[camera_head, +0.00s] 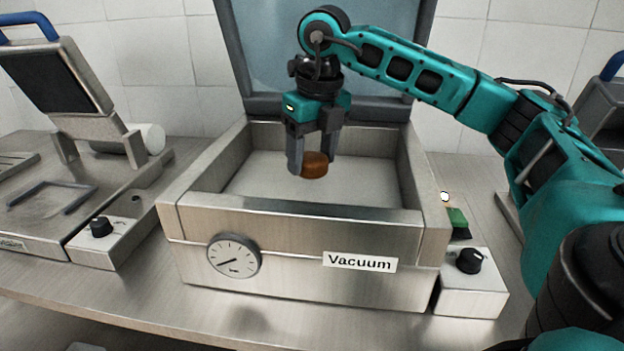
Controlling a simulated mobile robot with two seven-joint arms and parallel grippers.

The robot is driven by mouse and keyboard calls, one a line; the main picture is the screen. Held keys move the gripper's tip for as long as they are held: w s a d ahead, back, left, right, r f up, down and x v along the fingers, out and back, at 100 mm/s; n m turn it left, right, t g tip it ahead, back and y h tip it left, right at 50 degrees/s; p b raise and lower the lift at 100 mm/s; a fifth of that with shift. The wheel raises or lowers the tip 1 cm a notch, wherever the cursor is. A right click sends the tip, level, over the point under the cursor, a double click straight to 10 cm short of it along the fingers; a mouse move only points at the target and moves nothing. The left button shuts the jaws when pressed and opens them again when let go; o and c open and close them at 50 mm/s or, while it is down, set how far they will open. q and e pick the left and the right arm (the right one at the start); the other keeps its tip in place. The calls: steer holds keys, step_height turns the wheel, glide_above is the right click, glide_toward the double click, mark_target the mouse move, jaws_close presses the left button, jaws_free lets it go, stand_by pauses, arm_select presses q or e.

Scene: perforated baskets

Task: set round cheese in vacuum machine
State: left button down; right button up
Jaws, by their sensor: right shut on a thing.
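The vacuum machine (208,211) stands in the middle of the counter, a steel box with a gauge and a "Vacuum" label on its front. Its lid (268,60) is raised at the back, so the chamber is open. The round cheese (315,166), small and orange-brown, is between the fingers of my right gripper (312,165). The right gripper is shut on it, pointing down over the chamber. I cannot tell whether the cheese touches the chamber floor (270,185). My left gripper is not in view.
A second steel machine (40,205) with a raised plate and blue handle stands at the left. A white roll (150,137) lies behind it. A control box with a black knob (470,285) and a green item (457,218) are right of the vacuum machine.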

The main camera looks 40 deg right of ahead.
mark_target(312, 178)
steer(key=shift+f, duration=0.7)
step_height(312, 178, down, 2)
steer(key=shift+f, duration=0.2)
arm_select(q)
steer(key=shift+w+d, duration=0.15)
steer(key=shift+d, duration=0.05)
arm_select(e)
steer(key=shift+f, duration=0.4)
steer(key=shift+f+b, duration=0.2)
steer(key=shift+b, duration=0.2)
steer(key=o, duration=1.1)
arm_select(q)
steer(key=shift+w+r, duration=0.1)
